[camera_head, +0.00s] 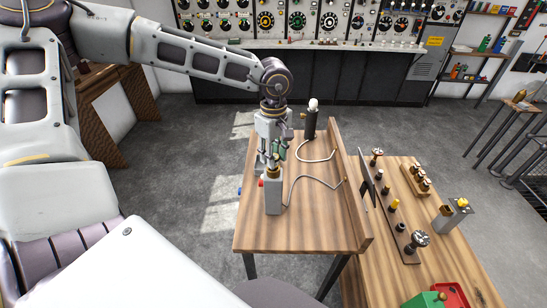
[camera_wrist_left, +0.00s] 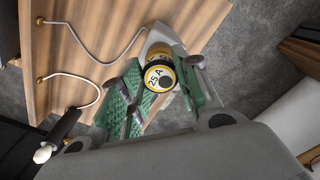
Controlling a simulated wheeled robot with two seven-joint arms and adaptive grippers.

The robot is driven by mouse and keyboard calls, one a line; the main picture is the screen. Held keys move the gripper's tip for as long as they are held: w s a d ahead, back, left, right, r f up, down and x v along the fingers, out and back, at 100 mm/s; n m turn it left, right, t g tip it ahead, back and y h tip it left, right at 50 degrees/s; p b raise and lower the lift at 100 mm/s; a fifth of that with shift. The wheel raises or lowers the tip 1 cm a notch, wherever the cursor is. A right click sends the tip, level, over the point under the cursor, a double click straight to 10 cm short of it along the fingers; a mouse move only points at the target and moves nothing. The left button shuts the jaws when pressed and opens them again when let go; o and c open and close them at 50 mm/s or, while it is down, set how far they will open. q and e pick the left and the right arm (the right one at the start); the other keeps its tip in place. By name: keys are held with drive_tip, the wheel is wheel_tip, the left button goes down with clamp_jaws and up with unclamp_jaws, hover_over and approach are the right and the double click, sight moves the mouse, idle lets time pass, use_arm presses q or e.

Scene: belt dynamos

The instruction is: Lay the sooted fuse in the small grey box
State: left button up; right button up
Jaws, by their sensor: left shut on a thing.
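My left gripper (camera_head: 273,156) is above a small upright grey box (camera_head: 272,198) with a red knob, standing on the wooden table. In the left wrist view the gripper's green-padded fingers (camera_wrist_left: 145,88) are shut on a fuse (camera_wrist_left: 160,79). The fuse has a yellow ring, a dark band and a pale end face marked 25 A. The grey box (camera_wrist_left: 163,38) shows just behind the fuse. I cannot tell whether the fuse's lower end is in the box or clear of it. Soot on the fuse cannot be made out. My right gripper is out of view.
A black cylinder with a white top (camera_head: 311,118) stands behind. Cables curl across the table (camera_head: 310,235) to its raised right edge. The right bench holds a dark fuse strip (camera_head: 405,240), a wooden rack (camera_head: 413,178), a grey unit (camera_head: 453,218) and a red tray (camera_head: 462,292).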

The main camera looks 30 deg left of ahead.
use_arm(q)
wheel_tip(320, 180, up, 7)
drive_tip(key=shift+r+b, duration=0.1)
drive_tip(key=shift+b, duration=0.55)
drive_tip(key=shift+r, duration=0.85)
drive_tip(key=shift+f, duration=0.1)
